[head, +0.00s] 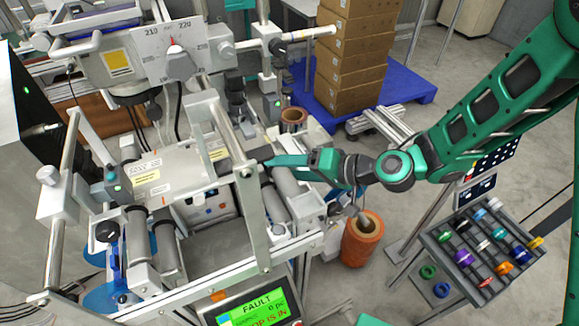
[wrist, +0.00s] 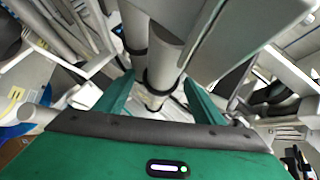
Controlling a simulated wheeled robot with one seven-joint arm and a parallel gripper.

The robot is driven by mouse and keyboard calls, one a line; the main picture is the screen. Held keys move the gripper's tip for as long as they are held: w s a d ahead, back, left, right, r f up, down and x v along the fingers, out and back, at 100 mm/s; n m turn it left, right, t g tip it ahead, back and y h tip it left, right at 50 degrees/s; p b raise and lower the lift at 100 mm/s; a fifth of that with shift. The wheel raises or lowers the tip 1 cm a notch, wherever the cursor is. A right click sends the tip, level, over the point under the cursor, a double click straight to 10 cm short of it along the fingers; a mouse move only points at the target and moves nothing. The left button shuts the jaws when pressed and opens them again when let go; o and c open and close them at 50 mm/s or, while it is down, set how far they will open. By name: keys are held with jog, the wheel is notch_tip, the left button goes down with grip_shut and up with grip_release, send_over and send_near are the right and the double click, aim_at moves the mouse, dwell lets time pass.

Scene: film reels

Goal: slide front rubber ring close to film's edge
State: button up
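My gripper (head: 268,162) reaches in from the right over the film machine's rollers in the head view. In the wrist view its two green fingers stand apart, one on each side of a grey roller (wrist: 168,50). I cannot tell whether the fingers touch the lower ring. In the head view the rings are too small or hidden to make out. The film's edge cannot be made out clearly.
A metal frame bar (head: 255,205) crosses close to the fingertips. A screen (head: 255,308) reads FAULT. An orange roll (head: 362,245) stands on the floor, beside a rack (head: 455,275) of coloured rolls. Stacked boxes (head: 350,55) stand on a blue pallet (head: 400,92) behind.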

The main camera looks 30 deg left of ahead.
jog(key=c, duration=1.4)
jog(key=shift+w+a, duration=0.45)
jog(key=shift+a, duration=0.05)
jog(key=o, duration=1.5)
jog(key=shift+o, duration=0.2)
jog(key=v, duration=1)
jog(key=shift+d, duration=0.4)
jog(key=shift+w+r, duration=0.1)
